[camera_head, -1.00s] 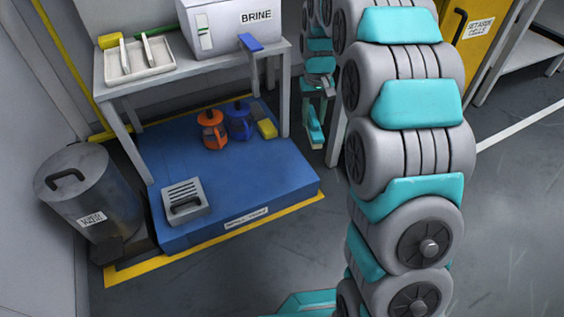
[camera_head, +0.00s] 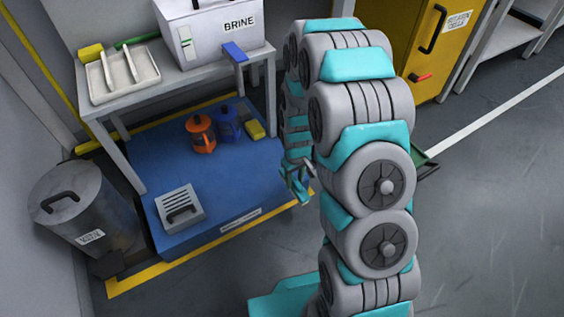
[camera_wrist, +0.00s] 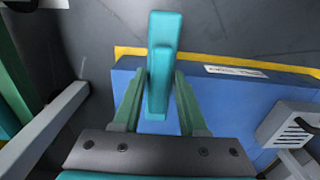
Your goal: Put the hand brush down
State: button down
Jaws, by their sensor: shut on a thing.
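The hand brush shows in the wrist view as a long teal block (camera_wrist: 164,45) with a narrower raised teal part. My gripper (camera_wrist: 158,95) is shut on it, one green finger on each side. The brush reaches out past the fingertips, over the front edge of a low blue platform (camera_wrist: 230,100) and the grey floor beyond. In the head view my gripper (camera_head: 301,186) is just off the platform's right front corner, partly behind my arm. The brush is hard to tell from my teal gripper parts there. I see no bristles clearly.
On the platform (camera_head: 160,157) are an orange jug (camera_head: 201,135), a blue jug (camera_head: 228,125), a yellow block (camera_head: 255,129) and a grey slatted block (camera_head: 180,208). Its front middle is clear. A table (camera_head: 190,75) stands over its back. A metal bin (camera_head: 80,205) stands left.

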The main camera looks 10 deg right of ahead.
jog(key=w, duration=0.4)
jog(key=w+a+f, duration=0.1)
jog(key=w, duration=0.7)
jog(key=shift+w+a+f+b, duration=0.15)
jog(key=shift+w+b, duration=0.2)
jog(key=shift+f, duration=1.8)
jog(key=shift+c, duration=2.2)
grip_release()
